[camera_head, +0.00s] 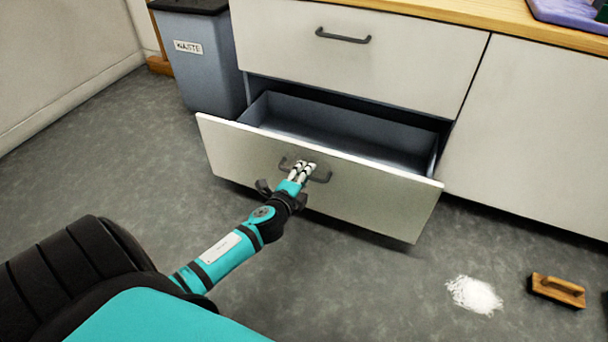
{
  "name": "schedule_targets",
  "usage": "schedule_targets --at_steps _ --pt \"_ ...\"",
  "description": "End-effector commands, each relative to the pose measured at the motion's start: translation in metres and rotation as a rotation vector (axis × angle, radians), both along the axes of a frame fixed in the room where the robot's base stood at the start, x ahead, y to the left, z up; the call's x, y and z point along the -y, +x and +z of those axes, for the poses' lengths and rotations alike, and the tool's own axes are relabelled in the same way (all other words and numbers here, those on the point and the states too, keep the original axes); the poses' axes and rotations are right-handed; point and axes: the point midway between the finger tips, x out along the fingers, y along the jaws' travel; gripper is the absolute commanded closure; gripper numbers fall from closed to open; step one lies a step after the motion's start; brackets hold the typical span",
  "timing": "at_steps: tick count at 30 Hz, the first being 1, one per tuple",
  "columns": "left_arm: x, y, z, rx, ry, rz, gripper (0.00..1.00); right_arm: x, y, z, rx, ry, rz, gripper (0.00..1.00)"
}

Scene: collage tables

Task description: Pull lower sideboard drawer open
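The lower sideboard drawer (377,200) stands pulled out, with its white front away from the cabinet. Its blue-grey inside (335,132) shows and looks empty. My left gripper (303,167) is at the dark handle (321,177) in the middle of the drawer front. Its pale fingers overlap the handle and seem closed around it. The fingers hide the middle of the handle. The upper drawer (410,62) is shut, with its own dark handle (343,37). My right gripper is not in view.
A grey waste bin (205,75) stands left of the sideboard, close to the open drawer. A white powder pile (474,295) and a wooden brush (557,290) lie on the floor at the lower right. The floor left of the drawer is clear.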

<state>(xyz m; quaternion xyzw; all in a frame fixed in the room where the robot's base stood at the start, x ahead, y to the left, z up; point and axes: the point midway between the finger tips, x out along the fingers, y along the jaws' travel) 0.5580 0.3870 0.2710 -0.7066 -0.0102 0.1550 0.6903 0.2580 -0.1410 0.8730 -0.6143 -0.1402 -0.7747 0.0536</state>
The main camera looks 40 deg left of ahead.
Motion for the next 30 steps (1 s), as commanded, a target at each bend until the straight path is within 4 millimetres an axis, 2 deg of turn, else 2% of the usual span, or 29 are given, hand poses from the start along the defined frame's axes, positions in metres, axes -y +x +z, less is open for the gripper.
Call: schedule_targets --at_steps 7,11,24,30 --pt "0.0 0.0 0.0 0.0 0.001 0.0 0.66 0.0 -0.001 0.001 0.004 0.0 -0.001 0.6" --pt "0.002 -0.009 0.001 -0.001 0.001 0.0 0.66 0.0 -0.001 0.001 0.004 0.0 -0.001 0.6" --pt "0.022 -0.092 0.019 -0.003 -0.001 0.001 0.66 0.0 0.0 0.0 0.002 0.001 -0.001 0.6" --pt "0.027 -0.111 0.024 -0.001 -0.001 0.0 0.66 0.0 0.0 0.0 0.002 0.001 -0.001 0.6"
